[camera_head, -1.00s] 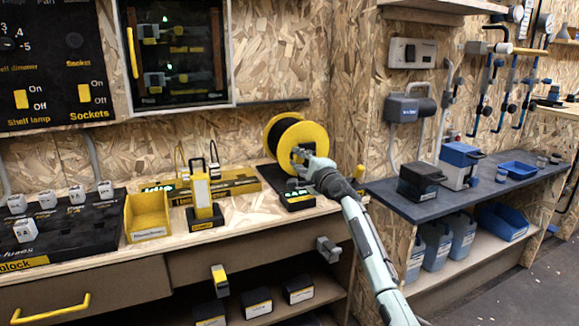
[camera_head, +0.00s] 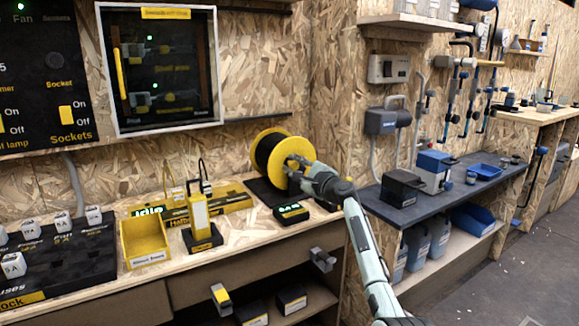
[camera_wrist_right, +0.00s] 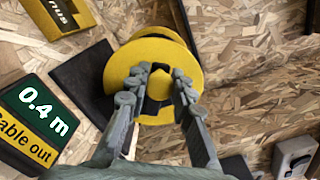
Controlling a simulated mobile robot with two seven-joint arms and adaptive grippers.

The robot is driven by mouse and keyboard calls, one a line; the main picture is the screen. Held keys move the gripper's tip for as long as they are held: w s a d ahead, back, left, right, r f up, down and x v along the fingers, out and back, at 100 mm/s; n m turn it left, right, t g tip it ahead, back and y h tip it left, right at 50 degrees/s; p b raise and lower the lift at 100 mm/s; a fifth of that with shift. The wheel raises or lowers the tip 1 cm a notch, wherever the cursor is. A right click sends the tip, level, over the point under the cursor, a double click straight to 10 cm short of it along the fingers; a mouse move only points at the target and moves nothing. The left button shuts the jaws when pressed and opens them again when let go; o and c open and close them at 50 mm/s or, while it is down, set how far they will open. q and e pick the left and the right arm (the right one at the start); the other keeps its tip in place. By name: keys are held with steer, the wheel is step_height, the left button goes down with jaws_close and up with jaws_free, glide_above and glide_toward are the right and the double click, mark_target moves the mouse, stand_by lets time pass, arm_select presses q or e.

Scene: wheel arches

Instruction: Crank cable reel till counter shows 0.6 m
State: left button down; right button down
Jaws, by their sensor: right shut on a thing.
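The cable reel (camera_head: 265,152) has yellow flanges and a black core and stands at the back of the wooden bench. It also shows in the right wrist view (camera_wrist_right: 152,52). My right gripper (camera_head: 293,165) is at the reel's front face. In the right wrist view the fingers (camera_wrist_right: 158,82) are closed around a small yellow crank knob (camera_wrist_right: 158,90), largely hidden between them. The counter (camera_wrist_right: 40,118) beside the reel reads "0.4 m" above "Cable out"; it is small in the head view (camera_head: 291,212). My left gripper is not in view.
A yellow lamp-like device (camera_head: 200,220), a yellow bin (camera_head: 145,240) and a yellow tray (camera_head: 235,199) stand left of the reel. A dark shelf (camera_head: 430,195) with boxes lies to the right. Grey handles (camera_head: 322,259) stick out below the bench front.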

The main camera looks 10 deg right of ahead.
steer(key=shift+f, duration=0.15)
steer(key=c, duration=1.3)
jaws_free()
steer(key=v, duration=1.2)
steer(key=shift+d, duration=0.1)
